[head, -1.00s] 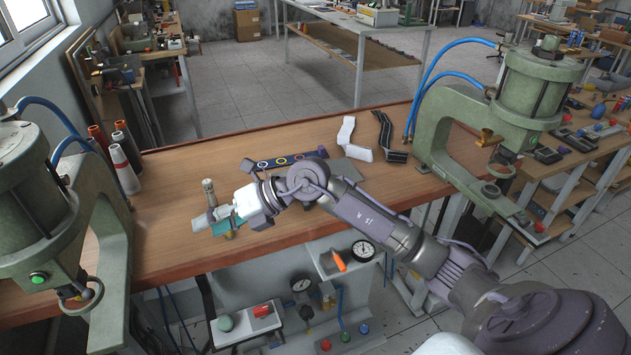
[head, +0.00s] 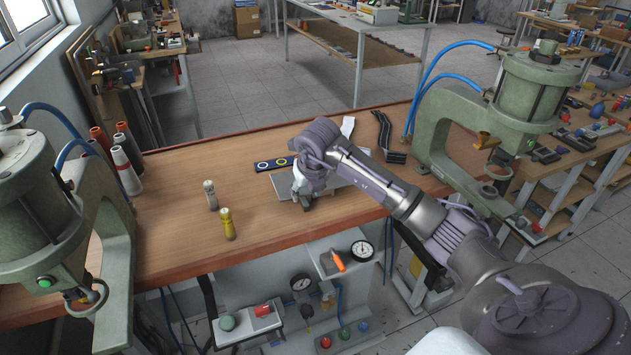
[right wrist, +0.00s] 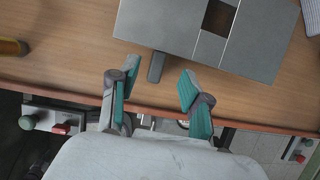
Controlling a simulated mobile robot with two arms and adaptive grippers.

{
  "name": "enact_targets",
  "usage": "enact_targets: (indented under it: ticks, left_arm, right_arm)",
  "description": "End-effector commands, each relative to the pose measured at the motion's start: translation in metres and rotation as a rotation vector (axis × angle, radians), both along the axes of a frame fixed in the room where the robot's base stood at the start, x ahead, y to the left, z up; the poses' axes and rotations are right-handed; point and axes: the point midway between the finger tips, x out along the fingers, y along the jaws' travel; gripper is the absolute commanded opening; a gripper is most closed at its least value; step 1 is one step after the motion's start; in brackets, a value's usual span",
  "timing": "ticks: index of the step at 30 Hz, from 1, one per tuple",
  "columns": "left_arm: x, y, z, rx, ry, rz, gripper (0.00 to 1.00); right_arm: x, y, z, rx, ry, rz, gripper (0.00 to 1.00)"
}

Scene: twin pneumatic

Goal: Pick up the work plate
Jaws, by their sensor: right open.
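The work plate (head: 283,182) is a flat grey plate lying on the wooden bench, partly hidden by my right arm in the head view. In the right wrist view the plate (right wrist: 160,25) shows seams, a dark square opening and a short dark grey tab (right wrist: 156,67) on its near edge. My right gripper (head: 305,204) is at the plate's near side. In the right wrist view its teal-padded fingers (right wrist: 152,82) are spread and empty, with the tab ahead between the fingertips. I cannot tell their height above the bench. My left gripper is not in view.
Green presses (head: 45,215) and (head: 440,125) stand at both bench ends. A grey cylinder (head: 211,195) and a yellow one (head: 227,224) stand left of the plate. A dark strip with rings (head: 275,163) lies behind. The bench's left middle is clear.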

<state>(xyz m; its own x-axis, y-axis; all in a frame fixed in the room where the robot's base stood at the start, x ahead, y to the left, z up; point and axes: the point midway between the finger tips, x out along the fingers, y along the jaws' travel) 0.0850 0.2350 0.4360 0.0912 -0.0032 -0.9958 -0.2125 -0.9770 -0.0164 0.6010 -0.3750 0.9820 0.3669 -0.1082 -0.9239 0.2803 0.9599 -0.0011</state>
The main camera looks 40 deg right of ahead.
Motion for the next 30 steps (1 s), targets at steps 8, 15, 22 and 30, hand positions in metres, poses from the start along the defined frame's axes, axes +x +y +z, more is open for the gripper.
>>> enact_targets:
  ticks: [8,15,22,30]
  left_arm:
    - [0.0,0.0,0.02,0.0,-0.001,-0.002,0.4]
    - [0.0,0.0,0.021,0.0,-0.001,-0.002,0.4]
    - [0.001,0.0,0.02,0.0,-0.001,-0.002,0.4]
    - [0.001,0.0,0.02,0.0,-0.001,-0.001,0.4]
  right_arm:
    - [0.007,0.001,-0.032,0.003,0.006,0.0,0.48]
    - [0.015,-0.002,-0.052,0.0,0.001,0.002,0.48]
    - [0.015,-0.002,-0.051,0.0,0.0,0.002,0.4]
    - [0.015,-0.002,-0.051,0.001,0.0,0.003,0.0]
